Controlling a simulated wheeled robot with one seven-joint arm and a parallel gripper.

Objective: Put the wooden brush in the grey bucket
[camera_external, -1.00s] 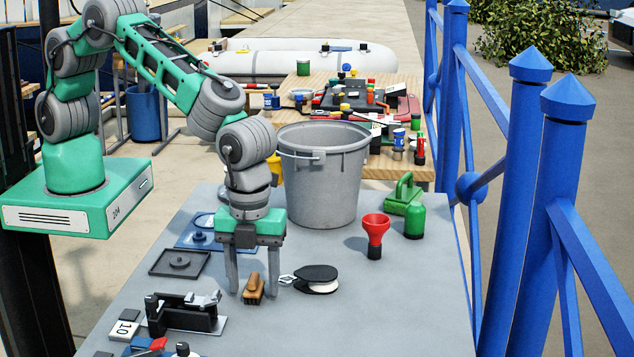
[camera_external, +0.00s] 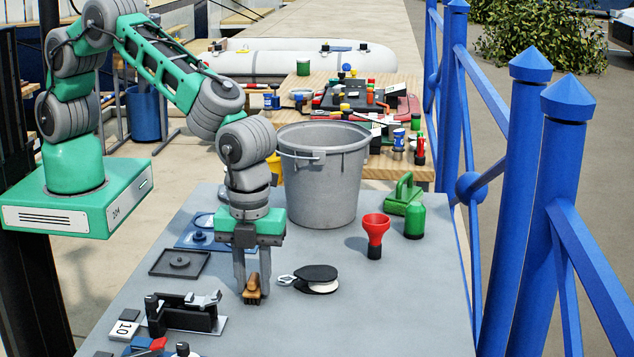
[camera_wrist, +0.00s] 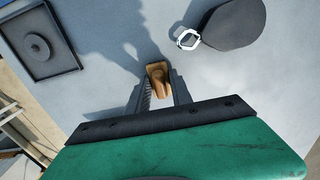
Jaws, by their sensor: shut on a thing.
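The wooden brush (camera_external: 251,290) is small and brown and is at the near part of the grey table. It also shows between the fingers in the wrist view (camera_wrist: 158,80). My gripper (camera_external: 252,287) points down and is shut on the brush, with one finger on each side of it. The brush is at table level; I cannot tell whether it still touches the surface. The grey bucket (camera_external: 322,188) stands upright on the table, behind and to the right of my gripper. Its handle lies across its near side. The bottom of its inside is hidden.
A black pulley block (camera_external: 318,274) lies just right of the brush. A red funnel (camera_external: 376,232) and a green bottle (camera_external: 414,222) stand right of the bucket. A dark square tray (camera_external: 180,263) and a black clamp-like device (camera_external: 183,313) are on the left. The front right table is clear.

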